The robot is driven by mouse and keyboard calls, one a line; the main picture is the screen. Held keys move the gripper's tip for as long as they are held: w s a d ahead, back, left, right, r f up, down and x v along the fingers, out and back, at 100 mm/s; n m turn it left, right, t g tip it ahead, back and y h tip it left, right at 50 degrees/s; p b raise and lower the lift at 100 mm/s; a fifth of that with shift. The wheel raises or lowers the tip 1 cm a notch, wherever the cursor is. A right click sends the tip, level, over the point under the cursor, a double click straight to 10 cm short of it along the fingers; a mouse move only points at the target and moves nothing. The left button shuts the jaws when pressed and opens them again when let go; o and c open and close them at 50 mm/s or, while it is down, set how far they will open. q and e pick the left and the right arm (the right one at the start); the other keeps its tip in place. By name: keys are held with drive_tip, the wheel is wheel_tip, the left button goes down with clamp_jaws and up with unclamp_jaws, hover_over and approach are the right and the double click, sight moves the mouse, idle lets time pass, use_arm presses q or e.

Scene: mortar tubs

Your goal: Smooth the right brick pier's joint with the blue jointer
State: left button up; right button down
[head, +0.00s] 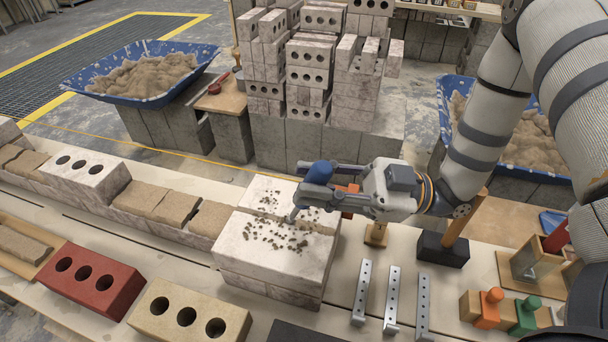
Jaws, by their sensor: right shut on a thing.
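The right brick pier (271,268) is a pale, whitish block of bricks near the middle of the head view. A joint line crosses its top, and dark mortar crumbs (270,236) lie scattered on both sides of it. My right gripper (326,188) reaches in from the right above the pier and is shut on the blue jointer (319,172). The blue handle is up, and a thin metal end points down to the left, at or just above the joint. I cannot tell whether it touches. My left gripper is out of view.
A low wall with mortar beds runs left, with a loose white brick (86,178) on it. A red brick (91,284) and a cream brick (190,314) lie in front. Metal straps (392,298) lie right of the pier. Brick stacks and a blue mortar tub (146,72) stand behind.

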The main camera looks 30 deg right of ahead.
drive_tip(key=shift+s+d+p, duration=0.65)
drive_tip(key=shift+s+d, duration=2.15)
drive_tip(key=shift+d, duration=0.05)
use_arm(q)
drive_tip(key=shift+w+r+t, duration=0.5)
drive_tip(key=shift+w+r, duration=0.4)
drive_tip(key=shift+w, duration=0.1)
use_arm(e)
wheel_tip(320, 180, up, 6)
drive_tip(key=w+a, duration=0.2)
drive_tip(key=shift+w+a, duration=0.25)
